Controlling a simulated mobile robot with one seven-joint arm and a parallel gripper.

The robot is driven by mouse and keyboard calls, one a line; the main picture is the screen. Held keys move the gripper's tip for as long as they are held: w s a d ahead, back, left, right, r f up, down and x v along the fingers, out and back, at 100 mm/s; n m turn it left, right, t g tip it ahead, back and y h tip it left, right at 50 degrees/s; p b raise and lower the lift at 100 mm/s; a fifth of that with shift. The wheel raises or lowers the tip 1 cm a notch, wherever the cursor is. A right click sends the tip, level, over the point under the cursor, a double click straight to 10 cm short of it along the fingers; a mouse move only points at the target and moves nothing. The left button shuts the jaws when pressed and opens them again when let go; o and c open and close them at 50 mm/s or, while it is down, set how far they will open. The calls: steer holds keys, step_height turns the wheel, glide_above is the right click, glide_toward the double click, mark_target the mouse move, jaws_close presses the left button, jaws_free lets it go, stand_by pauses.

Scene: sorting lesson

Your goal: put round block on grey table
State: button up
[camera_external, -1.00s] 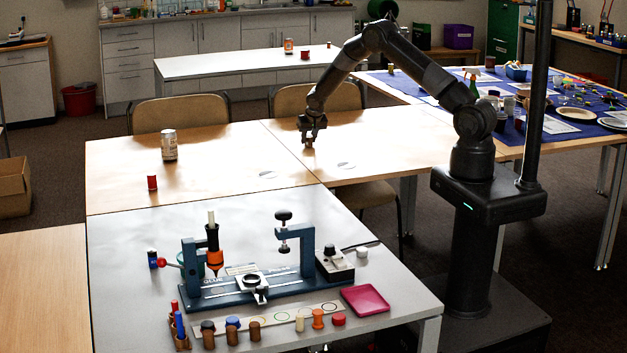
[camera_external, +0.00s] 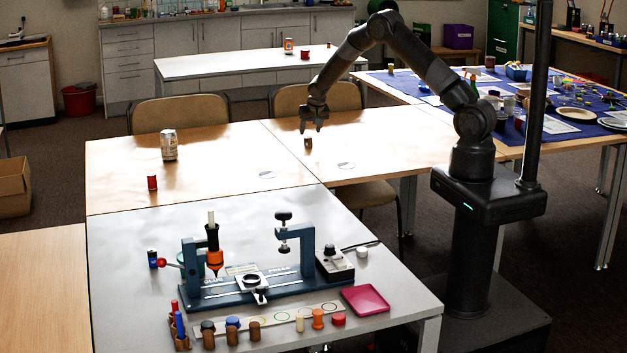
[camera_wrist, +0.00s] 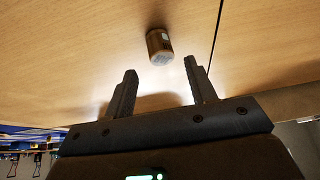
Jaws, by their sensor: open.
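A small brown round block (camera_external: 308,142) stands on the light wooden table, close to the seam between two tabletops. In the wrist view the block (camera_wrist: 160,46) is just beyond the gap between my fingertips, apart from them. My gripper (camera_external: 313,127) hangs above the block, open and empty; both fingers show spread in the wrist view (camera_wrist: 161,66). The grey table (camera_external: 130,235) is in front, nearer the external camera, and joins the wooden table's front edge.
The grey table carries a blue press rig (camera_external: 250,290), a pink tray (camera_external: 365,300) and a row of small coloured blocks along its front. Its back left is clear. A can (camera_external: 169,145) and a red cylinder (camera_external: 152,182) stand on the wooden table's left.

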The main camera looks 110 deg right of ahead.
steer(key=v, duration=0.7)
